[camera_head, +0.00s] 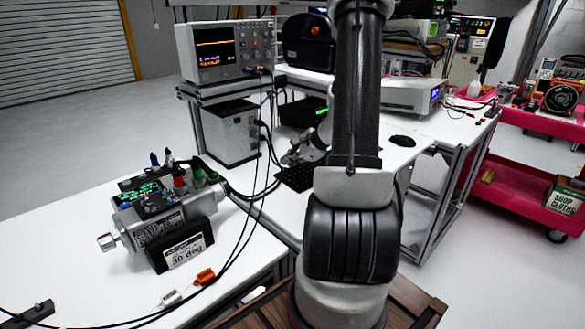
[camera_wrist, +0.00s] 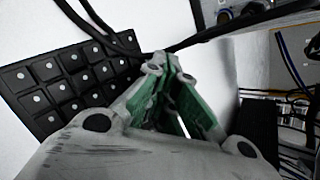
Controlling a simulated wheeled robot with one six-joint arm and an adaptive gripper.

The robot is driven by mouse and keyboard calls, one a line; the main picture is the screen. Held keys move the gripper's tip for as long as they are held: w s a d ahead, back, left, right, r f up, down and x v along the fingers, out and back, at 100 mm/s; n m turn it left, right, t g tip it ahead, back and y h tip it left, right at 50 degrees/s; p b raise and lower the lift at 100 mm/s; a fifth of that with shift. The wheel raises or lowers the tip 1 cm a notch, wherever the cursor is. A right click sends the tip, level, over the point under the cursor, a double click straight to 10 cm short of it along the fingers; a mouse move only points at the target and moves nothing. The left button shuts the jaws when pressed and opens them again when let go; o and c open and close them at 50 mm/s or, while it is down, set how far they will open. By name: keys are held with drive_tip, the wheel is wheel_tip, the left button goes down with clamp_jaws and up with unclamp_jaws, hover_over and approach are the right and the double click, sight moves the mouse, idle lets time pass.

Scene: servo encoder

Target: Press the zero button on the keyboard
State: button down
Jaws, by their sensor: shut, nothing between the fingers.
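The keyboard is a small black keypad with square keys, each with a pale dot. In the wrist view the keypad (camera_wrist: 45,118) lies at the left on the white surface; no key label is readable, so I cannot tell which is zero. In the head view the keypad (camera_head: 297,180) is partly hidden by my arm. My gripper (camera_wrist: 172,62) is shut and empty, with green inner pads, its tips just right of the keypad's edge in the wrist view. In the head view my gripper (camera_head: 290,158) is by the keypad's far left side; contact cannot be told.
Black cables (camera_wrist: 92,35) run past the keypad's far edge. An oscilloscope (camera_head: 215,50) stands on a shelf above a metal box (camera_head: 231,132). A servo device (camera_head: 160,222) with a "30 deg" sign (camera_head: 186,250) stands on the left table. A mouse (camera_head: 403,141) lies at right.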

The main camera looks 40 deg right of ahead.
drive_tip(key=shift+r, duration=0.8)
drive_tip(key=shift+r, duration=0.1)
wheel_tip(320, 180, up, 5)
drive_tip(key=shift+f, duration=0.1)
idle(0.9)
